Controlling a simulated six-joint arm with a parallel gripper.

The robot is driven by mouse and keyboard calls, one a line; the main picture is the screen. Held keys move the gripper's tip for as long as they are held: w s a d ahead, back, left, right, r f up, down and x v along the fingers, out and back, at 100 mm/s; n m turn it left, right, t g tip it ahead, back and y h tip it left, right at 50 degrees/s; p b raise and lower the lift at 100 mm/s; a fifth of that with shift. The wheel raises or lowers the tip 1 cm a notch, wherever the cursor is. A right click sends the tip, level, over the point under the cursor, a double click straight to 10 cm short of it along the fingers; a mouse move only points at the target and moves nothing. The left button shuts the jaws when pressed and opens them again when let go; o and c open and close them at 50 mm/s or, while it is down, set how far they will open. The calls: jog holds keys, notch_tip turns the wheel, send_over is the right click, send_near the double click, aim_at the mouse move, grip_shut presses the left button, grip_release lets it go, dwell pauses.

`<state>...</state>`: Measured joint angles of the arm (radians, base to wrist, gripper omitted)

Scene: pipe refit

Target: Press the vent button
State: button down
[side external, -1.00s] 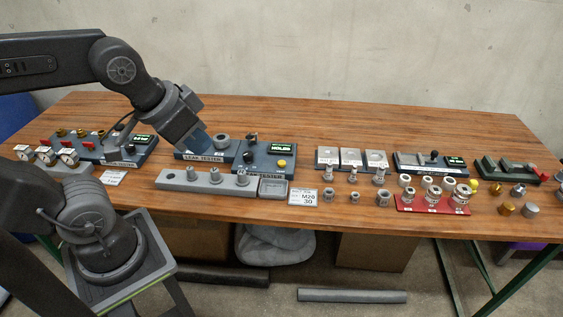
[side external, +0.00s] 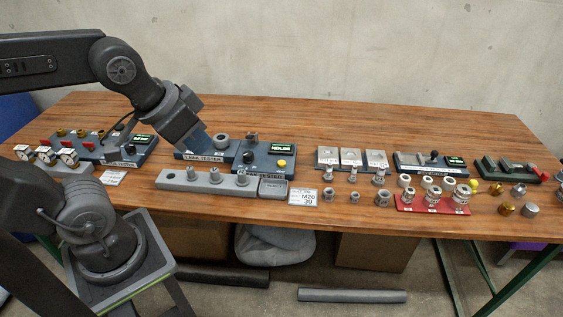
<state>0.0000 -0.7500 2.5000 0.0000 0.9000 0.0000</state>
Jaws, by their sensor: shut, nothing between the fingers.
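The leak tester (side external: 218,158) is a dark blue-grey bench unit with white label strips. A yellow button (side external: 282,163) sits at its right front, below a small green-lit display (side external: 281,148); I cannot read whether it is marked as the vent. A dark knob (side external: 248,157) and a grey ring-shaped fitting (side external: 222,141) stand on the unit. My gripper (side external: 203,148) is shut and empty, pointing down over the tester's left part, left of the ring and well left of the yellow button. Its fingertips are hard to make out, so contact with the tester is unclear.
A gauge unit (side external: 68,157) is at left. A red tray (side external: 418,206) with fittings is at right. The table's back strip is clear.

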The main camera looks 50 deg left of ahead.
jog(key=m+t+h, duration=0.2)
jog(key=m+t, duration=0.1)
jog(key=m, duration=0.8)
send_over(282, 163)
notch_tip(282, 163, down, 17)
jog(key=shift+r, duration=0.2)
jog(key=shift+y, duration=0.3)
jog(key=shift+f, duration=4.4)
jog(key=shift+f, duration=0.1)
